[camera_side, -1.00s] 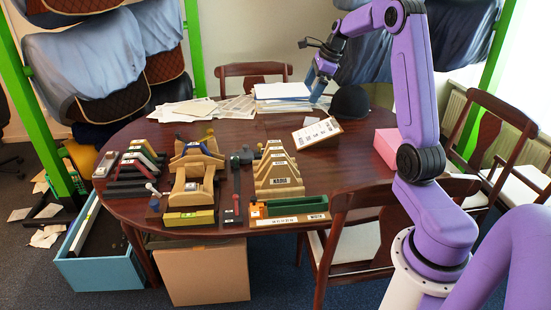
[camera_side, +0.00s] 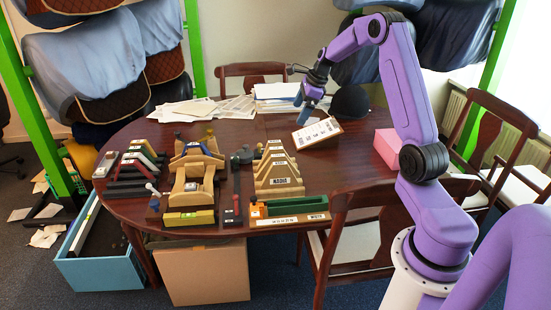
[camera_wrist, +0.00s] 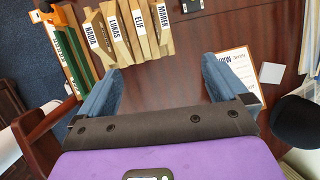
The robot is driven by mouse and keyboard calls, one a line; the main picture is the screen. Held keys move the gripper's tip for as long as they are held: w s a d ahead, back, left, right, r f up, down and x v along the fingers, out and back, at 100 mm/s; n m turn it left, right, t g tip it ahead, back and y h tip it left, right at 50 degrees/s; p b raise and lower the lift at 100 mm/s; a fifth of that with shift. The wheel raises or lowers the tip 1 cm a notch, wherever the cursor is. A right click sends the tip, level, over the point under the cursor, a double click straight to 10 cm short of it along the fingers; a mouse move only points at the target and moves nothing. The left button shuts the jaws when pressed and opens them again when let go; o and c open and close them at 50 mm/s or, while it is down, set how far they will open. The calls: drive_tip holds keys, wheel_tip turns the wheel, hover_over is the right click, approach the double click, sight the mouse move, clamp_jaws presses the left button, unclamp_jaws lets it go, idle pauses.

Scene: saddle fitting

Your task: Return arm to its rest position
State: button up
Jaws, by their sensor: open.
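My gripper (camera_side: 305,98) is at the end of my purple arm, raised above the back right part of the round wooden table (camera_side: 345,172) in the side view. In the wrist view the two blue fingers of my gripper (camera_wrist: 160,82) are spread wide apart. Nothing is between them but bare table. The wooden saddle blanks (camera_side: 277,172) stand in a row on the table, well apart from my gripper. In the wrist view these blanks (camera_wrist: 125,38) carry name labels at the upper left.
A clipboard (camera_side: 317,133) stands tilted near my gripper. A pink box (camera_side: 388,145) and a black rounded object (camera_side: 350,102) are to its right. Papers (camera_side: 285,91) lie at the back. A wooden frame (camera_side: 193,170) stands on the left. Chairs (camera_side: 355,235) surround the table.

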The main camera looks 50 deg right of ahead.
drive_tip(key=shift+r, duration=0.1)
idle(0.3)
drive_tip(key=a+v, duration=0.1)
drive_tip(key=v, duration=0.8)
drive_tip(key=s+a+n+g, duration=0.1)
drive_tip(key=s+a+n, duration=0.2)
drive_tip(key=a+n, duration=0.5)
drive_tip(key=s+a+n+g, duration=0.1)
drive_tip(key=s+a+n, duration=0.25)
drive_tip(key=a, duration=0.75)
drive_tip(key=s+a+n+g, duration=0.1)
drive_tip(key=s+a+n, duration=0.1)
drive_tip(key=a+n, duration=0.65)
drive_tip(key=s+a+f+n, duration=0.1)
drive_tip(key=s+a+n, duration=0.1)
drive_tip(key=s+n, duration=0.4)
drive_tip(key=s+a+f+n, duration=0.2)
drive_tip(key=s+a+n, duration=0.1)
drive_tip(key=s+n, duration=0.4)
drive_tip(key=s+a+f+n+g, duration=0.1)
drive_tip(key=s+a+f+n, duration=0.1)
drive_tip(key=s+n, duration=0.5)
drive_tip(key=s+a, duration=0.1)
drive_tip(key=s, duration=0.3)
drive_tip(key=shift+f+h, duration=0.25)
drive_tip(key=shift+h, duration=0.15)
drive_tip(key=shift+a, duration=0.1)
